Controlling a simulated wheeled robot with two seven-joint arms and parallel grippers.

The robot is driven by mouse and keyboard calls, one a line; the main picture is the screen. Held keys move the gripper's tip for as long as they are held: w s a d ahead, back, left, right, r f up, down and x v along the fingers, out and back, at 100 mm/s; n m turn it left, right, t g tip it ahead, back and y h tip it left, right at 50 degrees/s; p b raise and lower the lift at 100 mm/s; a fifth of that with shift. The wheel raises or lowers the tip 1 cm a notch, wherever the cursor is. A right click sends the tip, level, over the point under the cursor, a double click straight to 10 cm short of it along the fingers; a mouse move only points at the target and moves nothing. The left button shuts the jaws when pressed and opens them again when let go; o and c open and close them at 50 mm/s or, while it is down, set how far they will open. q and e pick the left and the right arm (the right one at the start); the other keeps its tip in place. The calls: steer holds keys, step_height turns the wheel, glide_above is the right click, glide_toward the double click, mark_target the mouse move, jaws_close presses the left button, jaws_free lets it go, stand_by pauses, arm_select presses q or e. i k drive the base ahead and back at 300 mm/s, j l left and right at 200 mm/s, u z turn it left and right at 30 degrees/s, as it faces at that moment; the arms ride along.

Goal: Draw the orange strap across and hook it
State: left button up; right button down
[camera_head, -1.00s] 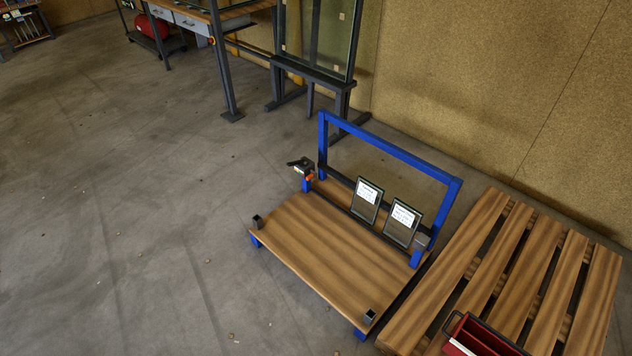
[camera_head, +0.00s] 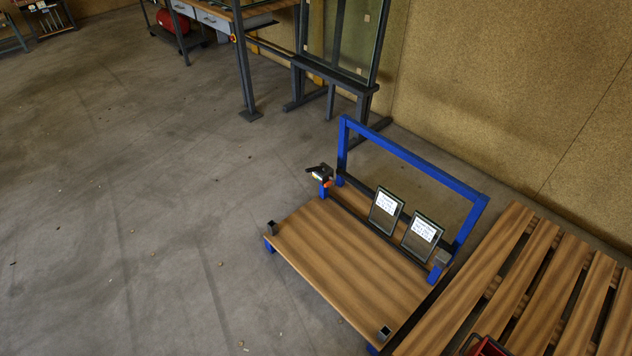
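A low cart with a wooden deck (camera_head: 340,255) and a blue upright frame (camera_head: 415,158) stands right of centre. Two small dark-framed glass panes with white labels, the left pane (camera_head: 384,222) and the right pane (camera_head: 421,240), lean side by side against the frame's dark lower rail. A dark ratchet-like fitting (camera_head: 320,171) with a small orange part (camera_head: 327,183) sits on a blue post at the cart's left end. A grey block (camera_head: 441,258) sits at the right end. No drawn-out orange strap can be made out. Neither gripper shows.
A slatted wooden pallet (camera_head: 497,265) lies close along the cart's right side, with a red toolbox (camera_head: 487,347) at the bottom edge. A workbench (camera_head: 240,20) and a glass rack (camera_head: 335,75) stand behind. The floor left of the cart is open.

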mark_target(332, 180)
steer(key=i+j, duration=0.55)
steer(key=i+j+u, duration=0.1)
steer(key=i+j, duration=0.45)
steer(key=i, duration=0.2)
steer(key=i+j, duration=0.5)
steer(key=i, duration=0.15)
